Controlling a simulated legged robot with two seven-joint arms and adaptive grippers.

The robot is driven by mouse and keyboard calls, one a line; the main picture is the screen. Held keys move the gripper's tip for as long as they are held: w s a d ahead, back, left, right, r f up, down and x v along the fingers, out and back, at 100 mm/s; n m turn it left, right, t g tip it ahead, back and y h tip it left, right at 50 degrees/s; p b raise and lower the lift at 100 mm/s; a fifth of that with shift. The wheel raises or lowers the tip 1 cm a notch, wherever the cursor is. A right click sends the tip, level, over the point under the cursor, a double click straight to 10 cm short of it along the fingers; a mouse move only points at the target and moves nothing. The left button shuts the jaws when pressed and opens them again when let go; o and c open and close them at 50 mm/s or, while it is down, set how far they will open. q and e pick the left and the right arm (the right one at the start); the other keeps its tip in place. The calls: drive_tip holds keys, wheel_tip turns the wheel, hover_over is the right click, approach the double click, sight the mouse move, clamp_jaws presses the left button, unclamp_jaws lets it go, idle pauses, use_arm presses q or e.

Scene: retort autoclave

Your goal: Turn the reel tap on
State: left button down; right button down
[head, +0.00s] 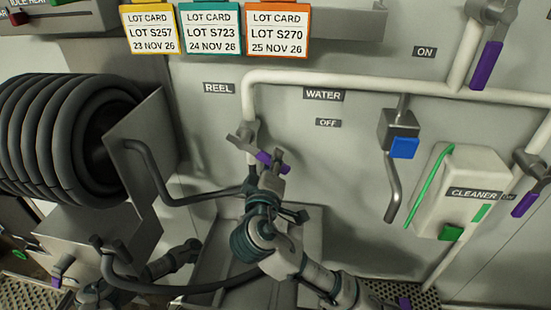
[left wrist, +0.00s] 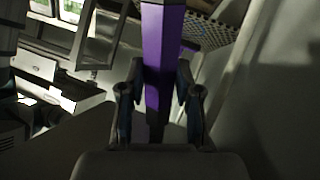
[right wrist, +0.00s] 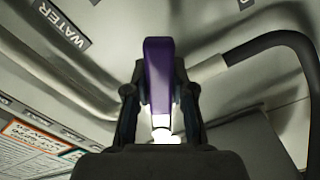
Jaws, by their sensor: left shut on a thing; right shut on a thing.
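The reel tap (head: 244,138) sits on the white pipe below the REEL label (head: 219,88). Its purple lever (head: 265,158) points down to the right. My right gripper (head: 272,178) is shut on this lever, which stands between its fingers in the right wrist view (right wrist: 158,72). The fingers partly hide the lever in the head view. My left gripper (left wrist: 160,95) is shut on a long purple handle (left wrist: 163,50) in the left wrist view. In the head view the left arm is low at the left, and what its handle belongs to is unclear.
A hose reel (head: 55,135) stands at the left, its black hose (head: 150,170) running to the tap area. A metal basin (head: 210,262) lies below. Lot cards (head: 210,30) hang above.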

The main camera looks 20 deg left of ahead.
drive_tip(key=shift+s+a+f+m, duration=0.3)
drive_tip(key=shift+a+f+m, duration=0.65)
drive_tip(key=shift+m, duration=1)
drive_tip(key=shift+s+a+f+m, duration=0.25)
drive_tip(key=shift+a+f+m, duration=0.3)
drive_tip(key=shift+a+m, duration=1.15)
drive_tip(key=shift+s+a+f+m, duration=0.3)
drive_tip(key=shift+a+f+m, duration=0.5)
drive_tip(key=shift+m, duration=1.45)
drive_tip(key=c, duration=1)
unclamp_jaws()
drive_tip(key=shift+o, duration=0.2)
drive_tip(key=shift+a+r, duration=0.1)
drive_tip(key=shift+a, duration=0.05)
drive_tip(key=v, duration=1.2)
drive_tip(key=shift+a, duration=0.1)
